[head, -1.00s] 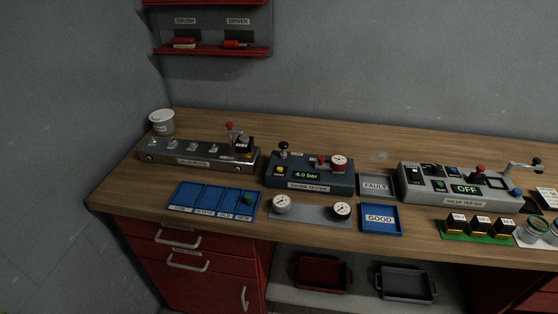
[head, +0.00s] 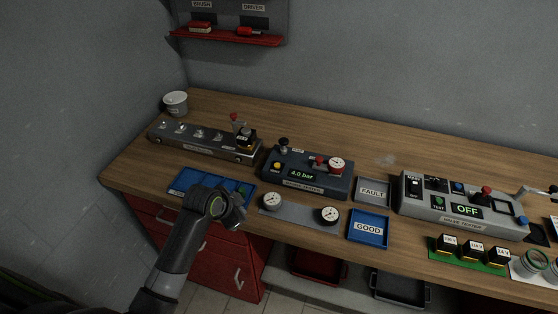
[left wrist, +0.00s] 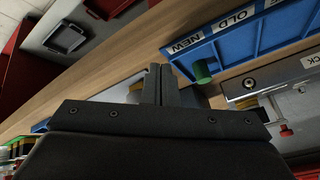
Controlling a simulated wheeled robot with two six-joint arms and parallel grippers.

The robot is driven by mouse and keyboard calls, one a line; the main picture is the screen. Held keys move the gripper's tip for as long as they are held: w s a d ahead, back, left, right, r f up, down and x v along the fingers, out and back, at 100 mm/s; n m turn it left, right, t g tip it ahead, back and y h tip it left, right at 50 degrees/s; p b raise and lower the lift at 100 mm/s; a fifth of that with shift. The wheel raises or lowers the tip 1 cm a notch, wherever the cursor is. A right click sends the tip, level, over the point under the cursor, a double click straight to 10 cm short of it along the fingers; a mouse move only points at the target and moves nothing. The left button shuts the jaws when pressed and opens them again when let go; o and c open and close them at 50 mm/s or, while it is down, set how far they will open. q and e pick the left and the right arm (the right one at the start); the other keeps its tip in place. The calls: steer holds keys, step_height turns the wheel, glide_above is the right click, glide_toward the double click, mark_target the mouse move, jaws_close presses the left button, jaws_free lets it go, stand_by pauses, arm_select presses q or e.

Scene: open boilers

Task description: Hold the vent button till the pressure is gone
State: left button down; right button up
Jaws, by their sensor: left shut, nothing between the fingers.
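The blue gauge tester (head: 308,185) stands mid-bench, its display (head: 303,173) reading 4.0 bar. A yellow button (head: 277,166) is on its left front; its label is too small to read. A dial gauge with a red rim (head: 337,163) sits on its right end, beside a red knob (head: 319,160). A black-knobbed lever (head: 283,143) stands at its back left. My left gripper (head: 240,201) is over the blue compartment tray, left of and nearer than the tester. In the left wrist view its fingers (left wrist: 161,84) are together and empty. My right gripper is not in view.
The blue compartment tray (head: 180,184) is partly hidden by my left arm. Two loose gauges (head: 271,200) (head: 329,214) rest on a grey mat. The FAULT tray (head: 373,190), GOOD tray (head: 367,228) and valve tester (head: 455,200) are to the right. The bench behind is mostly clear.

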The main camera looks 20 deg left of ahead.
arm_select(q)
steer(key=w+d+r+m+t+h, duration=0.15)
steer(key=w+r+m, duration=0.25)
steer(key=w+r, duration=0.5)
step_height(320, 180, up, 4)
steer(key=m, duration=0.2)
glide_above(277, 166)
steer(key=shift+s+a+r+t+h, duration=0.2)
steer(key=shift+a+r+t+h, duration=0.05)
steer(key=shift+a+r+h, duration=0.2)
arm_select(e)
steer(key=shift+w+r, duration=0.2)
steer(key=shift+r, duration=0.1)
arm_select(q)
steer(key=shift+f, duration=0.1)
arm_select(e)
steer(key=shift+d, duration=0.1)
